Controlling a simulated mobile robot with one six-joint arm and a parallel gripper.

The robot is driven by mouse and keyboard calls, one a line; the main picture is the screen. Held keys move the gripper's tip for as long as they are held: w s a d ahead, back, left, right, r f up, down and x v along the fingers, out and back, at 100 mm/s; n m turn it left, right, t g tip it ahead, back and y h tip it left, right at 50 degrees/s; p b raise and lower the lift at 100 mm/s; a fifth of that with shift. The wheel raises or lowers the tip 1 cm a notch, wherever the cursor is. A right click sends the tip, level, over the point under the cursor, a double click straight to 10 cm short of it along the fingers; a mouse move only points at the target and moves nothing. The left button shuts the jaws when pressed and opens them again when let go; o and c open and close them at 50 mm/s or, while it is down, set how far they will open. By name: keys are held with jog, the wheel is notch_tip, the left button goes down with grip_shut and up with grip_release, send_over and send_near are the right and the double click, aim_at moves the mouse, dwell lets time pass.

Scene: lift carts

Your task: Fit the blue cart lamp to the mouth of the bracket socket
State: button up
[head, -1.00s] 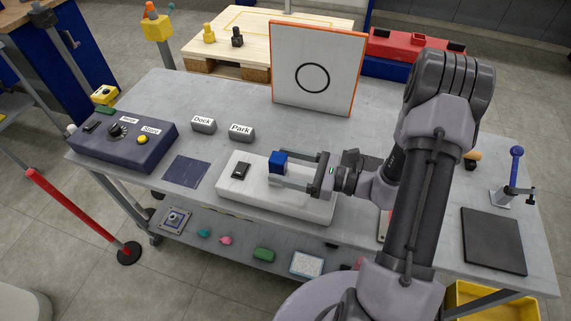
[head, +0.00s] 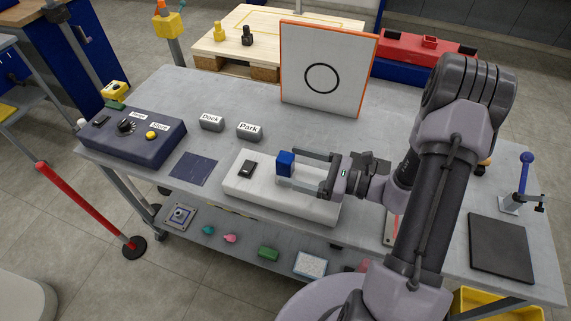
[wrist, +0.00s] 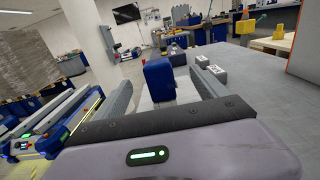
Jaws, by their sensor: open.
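The blue cart lamp (head: 286,160), a blue block on a pale lower part, stands upright at the white pad (head: 318,208) on the grey table. My gripper (head: 287,169) is open and comes in level from the right, with one finger on the far side of the lamp and one on the near side. In the wrist view the lamp (wrist: 159,78) stands between the two fingers of my gripper (wrist: 165,90), with a gap visible on either side. I cannot pick out the bracket socket with certainty.
A black switch (head: 248,167) sits on the pad's left part. Dock (head: 211,122) and Park (head: 249,132) blocks stand behind. A white board (head: 330,65) with a black ring stands at the back. A control box (head: 133,135) is left, a blue-handled clamp (head: 526,170) right.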

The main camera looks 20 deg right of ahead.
aim_at(293, 166)
jog(key=shift+v, duration=1.8)
jog(key=shift+s+d, duration=0.1)
jog(key=p+v, duration=0.4)
jog(key=v, duration=1.3)
jog(key=shift+d, duration=0.15)
jog(key=shift+s, duration=0.1)
